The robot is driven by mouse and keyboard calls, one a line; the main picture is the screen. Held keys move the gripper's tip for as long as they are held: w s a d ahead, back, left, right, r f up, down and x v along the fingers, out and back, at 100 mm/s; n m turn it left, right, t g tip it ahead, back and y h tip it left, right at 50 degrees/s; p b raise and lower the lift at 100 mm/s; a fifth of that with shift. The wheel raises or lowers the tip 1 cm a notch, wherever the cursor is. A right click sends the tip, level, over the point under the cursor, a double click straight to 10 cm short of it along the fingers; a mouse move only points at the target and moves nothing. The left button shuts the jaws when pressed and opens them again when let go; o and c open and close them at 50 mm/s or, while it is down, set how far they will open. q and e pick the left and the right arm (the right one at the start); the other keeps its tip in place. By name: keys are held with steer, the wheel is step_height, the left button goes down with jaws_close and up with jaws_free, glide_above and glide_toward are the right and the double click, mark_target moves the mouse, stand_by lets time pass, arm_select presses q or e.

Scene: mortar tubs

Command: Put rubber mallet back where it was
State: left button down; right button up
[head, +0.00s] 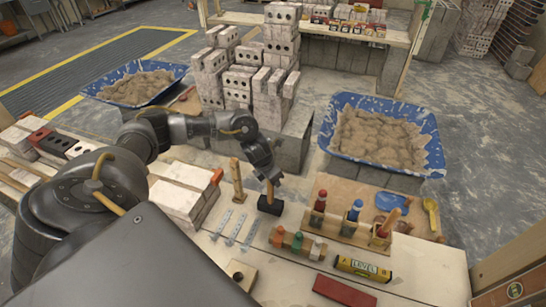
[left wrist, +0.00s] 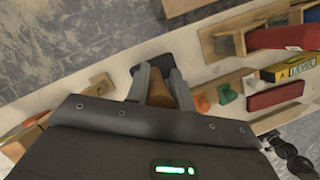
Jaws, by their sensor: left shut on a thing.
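The rubber mallet has a black head (head: 270,205) and a wooden handle. My left gripper (head: 268,181) is shut on the handle, with the head hanging below the fingers over the pale workbench (head: 430,262). I cannot tell whether the head touches the bench top. In the left wrist view the wooden handle (left wrist: 160,93) sits between the two fingers, and the black head (left wrist: 152,66) shows beyond them. My right gripper is in neither view.
A wooden rack (head: 345,236) with red- and blue-topped tools stands right of the mallet. A low peg block (head: 298,243), a yellow level (head: 362,268) and a red block (head: 345,291) lie nearer. Metal strips (head: 234,229) lie left. Mortar tubs (head: 436,140) and stacked bricks (head: 281,40) stand behind.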

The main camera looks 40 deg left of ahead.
arm_select(q)
steer(key=shift+f, duration=0.25)
steer(key=c, duration=1.1)
jaws_free()
steer(key=b+v, duration=0.1)
steer(key=v, duration=0.9)
steer(key=shift+s+r, duration=0.15)
steer(key=shift+r, duration=0.2)
